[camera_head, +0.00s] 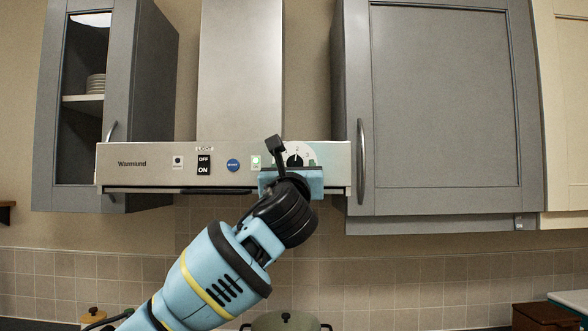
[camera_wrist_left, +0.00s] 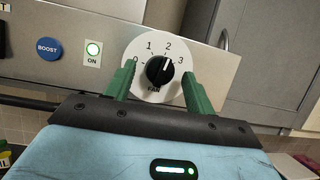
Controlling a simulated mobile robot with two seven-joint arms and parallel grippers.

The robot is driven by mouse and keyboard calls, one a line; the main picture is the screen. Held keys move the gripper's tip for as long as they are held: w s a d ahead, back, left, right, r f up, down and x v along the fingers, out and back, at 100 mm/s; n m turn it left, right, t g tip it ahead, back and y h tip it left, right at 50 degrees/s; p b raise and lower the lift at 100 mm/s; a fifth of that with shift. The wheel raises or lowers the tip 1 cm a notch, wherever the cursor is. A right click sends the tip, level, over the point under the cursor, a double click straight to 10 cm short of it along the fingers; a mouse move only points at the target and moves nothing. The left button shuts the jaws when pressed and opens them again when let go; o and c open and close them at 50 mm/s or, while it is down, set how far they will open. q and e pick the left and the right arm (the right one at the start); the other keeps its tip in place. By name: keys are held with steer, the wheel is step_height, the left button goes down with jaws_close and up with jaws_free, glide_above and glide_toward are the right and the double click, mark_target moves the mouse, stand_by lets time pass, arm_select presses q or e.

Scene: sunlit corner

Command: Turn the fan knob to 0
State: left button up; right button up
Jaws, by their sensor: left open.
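The fan knob (camera_wrist_left: 160,71) is a black dial on a white round plate with the numbers 0, 1, 2 and 3. Its pale pointer mark is at the upper right, roughly towards 2; the exact setting is hard to read. The knob also shows in the head view (camera_head: 295,160), on the right part of the hood's front panel. My left gripper (camera_wrist_left: 159,73) is open, with one green finger on each side of the knob and visible gaps between. In the head view my left gripper (camera_head: 291,168) covers the lower part of the dial. My right gripper is not in view.
The hood panel (camera_head: 135,174) also carries a light switch (camera_head: 204,164), a blue boost button (camera_head: 233,165) and a lit green ON indicator (camera_wrist_left: 93,49). A closed grey cabinet (camera_head: 445,100) is on the right.

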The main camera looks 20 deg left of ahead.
arm_select(q)
steer(key=c, duration=1)
steer(key=shift+o, duration=0.2)
steer(key=shift+n, duration=0.5)
steer(key=n+g+y, duration=0.1)
steer(key=n+y, duration=0.1)
steer(key=n, duration=0.2)
steer(key=n+g+y, duration=0.1)
steer(key=n+y, duration=0.1)
steer(key=n, duration=0.2)
steer(key=d+n+g+y, duration=0.1)
steer(key=n, duration=0.2)
steer(key=shift+w+r+n+y, duration=0.1)
steer(key=shift+w+n+y, duration=0.05)
steer(key=shift+n+y, duration=0.25)
steer(key=n+g, duration=0.1)
steer(key=n, duration=0.1)
steer(key=n+g+y, duration=0.1)
steer(key=n, duration=0.2)
steer(key=shift+d+r+n, duration=0.1)
steer(key=shift+r+n, duration=0.05)
steer(key=shift+n, duration=0.15)
steer(key=shift+r+n+g, duration=0.1)
steer(key=shift+n+g, duration=0.45)
steer(key=shift+n, duration=0.7)
steer(key=shift+r+n+g, duration=0.1)
steer(key=shift+n+g, duration=0.45)
steer(key=shift+n, duration=0.7)
